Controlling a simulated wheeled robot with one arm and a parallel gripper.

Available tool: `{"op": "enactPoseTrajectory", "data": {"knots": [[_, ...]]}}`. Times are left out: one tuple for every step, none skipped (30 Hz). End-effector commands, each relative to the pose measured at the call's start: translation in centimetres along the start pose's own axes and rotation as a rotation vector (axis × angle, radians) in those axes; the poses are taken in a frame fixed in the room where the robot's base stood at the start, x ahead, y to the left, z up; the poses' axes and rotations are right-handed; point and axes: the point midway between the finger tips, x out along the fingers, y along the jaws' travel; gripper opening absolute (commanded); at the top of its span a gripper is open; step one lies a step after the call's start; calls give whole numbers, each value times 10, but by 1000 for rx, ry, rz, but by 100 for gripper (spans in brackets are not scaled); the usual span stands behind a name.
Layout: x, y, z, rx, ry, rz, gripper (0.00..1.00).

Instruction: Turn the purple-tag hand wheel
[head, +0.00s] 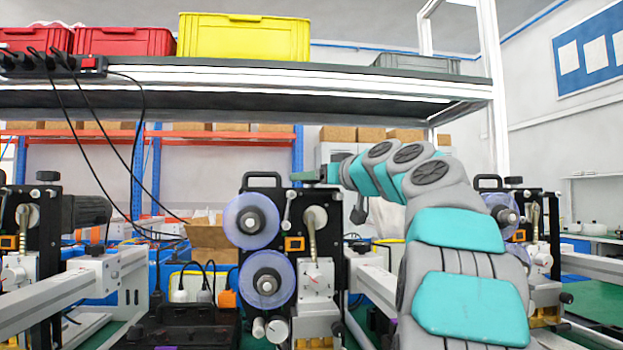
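I cannot pick out a purple tag or a hand wheel with such a tag in the head view. The middle coder machine (278,208) has a black frame with a top handle, two translucent bluish-purple reels (251,221) on its left and a pale round knob (315,218) on its right. My teal and grey arm rises at the right and bends left. My gripper (308,175) is small at its end, level with the top of this machine and seemingly near its upper right corner. Its fingers are seen edge-on, so their opening and any contact are unclear.
Similar machines stand at the left (45,225) and the right (535,225), the right one partly behind my arm. White rails (75,290) run between them. A shelf (240,88) with red crates (125,41) and a yellow crate (243,38) spans above. Black cables hang at left.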

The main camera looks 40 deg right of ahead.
Motion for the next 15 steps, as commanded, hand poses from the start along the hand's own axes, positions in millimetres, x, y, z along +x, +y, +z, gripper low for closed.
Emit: {"op": "enactPoseTrajectory", "data": {"knots": [[0,0,0,0,0,0,60],[0,0,0,0,0,0,57],[0,0,0,0,0,0,52],[0,0,0,0,0,0,49],[0,0,0,0,0,0,46],[0,0,0,0,0,0,41],[0,0,0,0,0,0,38],[0,0,0,0,0,0,34],[0,0,0,0,0,0,30],[0,0,0,0,0,0,27],[0,0,0,0,0,0,23],[0,0,0,0,0,0,19],[0,0,0,0,0,0,15],[0,0,0,0,0,0,12],[0,0,0,0,0,0,8]]}}
